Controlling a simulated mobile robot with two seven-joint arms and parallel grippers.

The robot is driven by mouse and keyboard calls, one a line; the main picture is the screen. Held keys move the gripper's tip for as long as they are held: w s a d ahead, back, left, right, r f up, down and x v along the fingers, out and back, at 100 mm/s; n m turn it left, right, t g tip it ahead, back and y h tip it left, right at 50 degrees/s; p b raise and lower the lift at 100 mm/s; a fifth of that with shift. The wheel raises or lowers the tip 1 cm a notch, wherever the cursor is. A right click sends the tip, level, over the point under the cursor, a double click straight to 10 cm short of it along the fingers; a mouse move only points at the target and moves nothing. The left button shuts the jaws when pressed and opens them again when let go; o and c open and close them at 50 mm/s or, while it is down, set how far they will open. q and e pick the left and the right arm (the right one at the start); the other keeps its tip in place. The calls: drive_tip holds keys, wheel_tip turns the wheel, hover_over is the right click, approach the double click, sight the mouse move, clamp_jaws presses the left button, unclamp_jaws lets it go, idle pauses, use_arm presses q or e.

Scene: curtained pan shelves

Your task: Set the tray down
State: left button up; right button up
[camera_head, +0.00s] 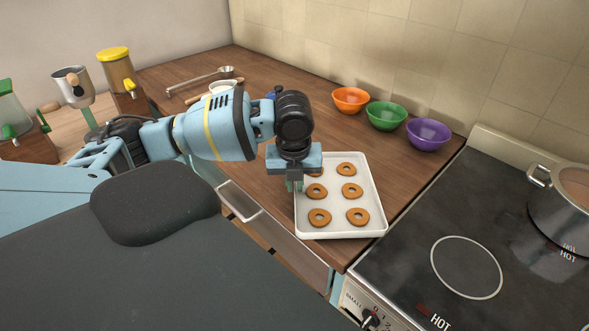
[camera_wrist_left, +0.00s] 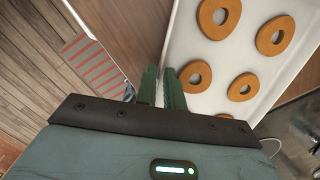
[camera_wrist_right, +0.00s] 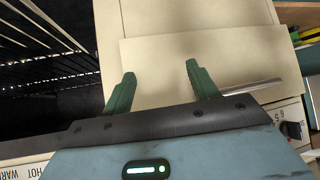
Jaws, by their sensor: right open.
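The white tray (camera_head: 370,180) holds several ring-shaped brown cookies and is level over the wooden counter, left of the stove. I cannot tell whether its underside touches the counter. My left gripper (camera_head: 294,186) points down at the tray's left rim. In the left wrist view, the fingers of the left gripper (camera_wrist_left: 161,72) are close together on the rim of the tray (camera_wrist_left: 200,50). My right gripper (camera_wrist_right: 158,68) is open and empty in the right wrist view, in front of a cream panel (camera_wrist_right: 200,60). It is outside the head view.
Orange (camera_head: 351,99), green (camera_head: 386,115) and purple (camera_head: 428,133) bowls stand along the wall behind the tray. The black stove top (camera_head: 400,245), with a pot (camera_head: 562,205) and HOT markings, is on the right. A dark rack (camera_wrist_right: 50,70) is left of my right gripper.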

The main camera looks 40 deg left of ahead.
use_arm(q)
drive_tip(key=o, duration=0.3)
drive_tip(key=shift+o, duration=0.2)
drive_tip(key=shift+s+f, duration=0.1)
drive_tip(key=r, duration=0.8)
drive_tip(key=shift+s+d, duration=0.4)
drive_tip(key=shift+f, duration=0.1)
clamp_jaws()
idle(1.1)
drive_tip(key=shift+s, duration=0.1)
